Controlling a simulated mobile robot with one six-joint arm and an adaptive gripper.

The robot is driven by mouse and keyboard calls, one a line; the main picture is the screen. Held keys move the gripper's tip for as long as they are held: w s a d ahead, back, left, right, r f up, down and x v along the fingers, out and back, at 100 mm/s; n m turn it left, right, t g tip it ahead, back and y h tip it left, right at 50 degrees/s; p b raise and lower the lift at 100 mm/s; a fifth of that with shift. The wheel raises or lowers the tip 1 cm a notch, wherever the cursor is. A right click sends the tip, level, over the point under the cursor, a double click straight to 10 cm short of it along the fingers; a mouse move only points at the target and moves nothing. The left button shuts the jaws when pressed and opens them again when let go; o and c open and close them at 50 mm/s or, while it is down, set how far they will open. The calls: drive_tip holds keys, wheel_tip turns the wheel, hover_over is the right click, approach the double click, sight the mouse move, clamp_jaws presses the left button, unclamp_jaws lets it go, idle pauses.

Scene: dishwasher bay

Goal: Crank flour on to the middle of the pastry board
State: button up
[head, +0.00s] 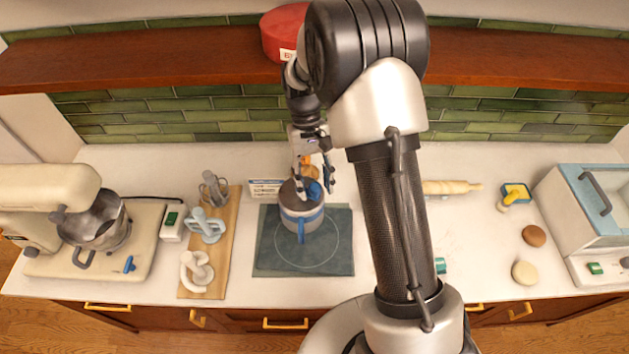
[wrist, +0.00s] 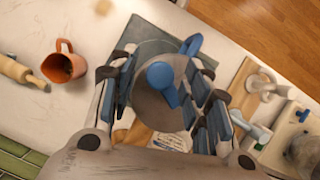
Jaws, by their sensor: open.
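The flour sifter (head: 301,222) is a grey can with a blue band, a blue side handle (wrist: 193,43) and a blue crank knob (wrist: 160,74) on top. It appears to stand upright on the dark slate pastry board (head: 269,263), towards the back of the board's drawn circle. My gripper (head: 315,187) is over the sifter's top, pointing down. In the wrist view its open fingers are on either side of the can's top, with the knob between them. Whether a finger touches the sifter cannot be told. No flour is visible on the board.
A wooden board (head: 226,270) with several tools and a stand mixer (head: 100,225) are left. A small card (head: 263,188) stands behind the pastry board. An orange mug (wrist: 66,64) and rolling pin (head: 452,187) are right. A shelf (head: 130,64) runs along the back.

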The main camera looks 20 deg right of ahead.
drive_tip(key=v, duration=1.2)
idle(0.8)
